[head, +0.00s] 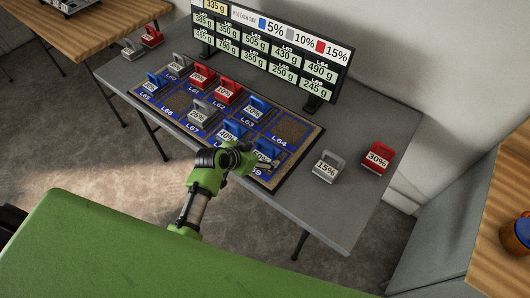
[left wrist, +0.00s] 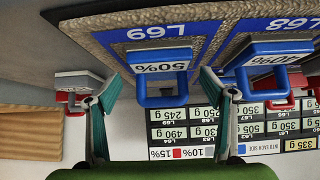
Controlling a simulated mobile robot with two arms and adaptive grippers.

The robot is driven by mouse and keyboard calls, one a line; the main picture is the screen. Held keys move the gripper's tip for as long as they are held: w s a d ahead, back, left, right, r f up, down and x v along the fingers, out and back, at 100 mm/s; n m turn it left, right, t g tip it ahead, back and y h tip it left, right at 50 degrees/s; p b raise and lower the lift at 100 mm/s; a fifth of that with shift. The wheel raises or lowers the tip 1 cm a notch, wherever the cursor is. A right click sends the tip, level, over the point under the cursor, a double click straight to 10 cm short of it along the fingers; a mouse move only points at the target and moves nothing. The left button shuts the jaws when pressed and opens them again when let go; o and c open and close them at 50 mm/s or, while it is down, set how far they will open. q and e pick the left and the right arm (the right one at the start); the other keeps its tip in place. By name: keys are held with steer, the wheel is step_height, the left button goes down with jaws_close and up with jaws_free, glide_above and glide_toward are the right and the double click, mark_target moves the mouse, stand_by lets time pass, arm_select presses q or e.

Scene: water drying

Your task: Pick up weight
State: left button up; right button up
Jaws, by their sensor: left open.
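A blue weight marked 50% (head: 265,154) sits in the L69 cell at the near right of the board, partly hidden by my left gripper (head: 252,163). In the left wrist view the blue 50% weight (left wrist: 160,68) appears upside down, its looped handle between the two spread fingers of my left gripper (left wrist: 160,92). The gripper is open, with a visible gap on both sides of the handle. Another blue weight, marked 40% (head: 230,133), is in the cell to its left. My right gripper is not in view.
The board (head: 283,165) holds several blue, red and grey weights. A grey 15% weight (head: 326,169) and a red 30% weight (head: 377,157) stand on the grey table (head: 345,205) to the right. A sign with gram values (head: 270,45) stands behind the board.

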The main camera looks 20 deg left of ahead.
mark_target(265, 151)
arm_select(q)
steer(key=shift+x, duration=1.4)
steer(key=c, duration=1.4)
steer(key=shift+w+r, duration=0.1)
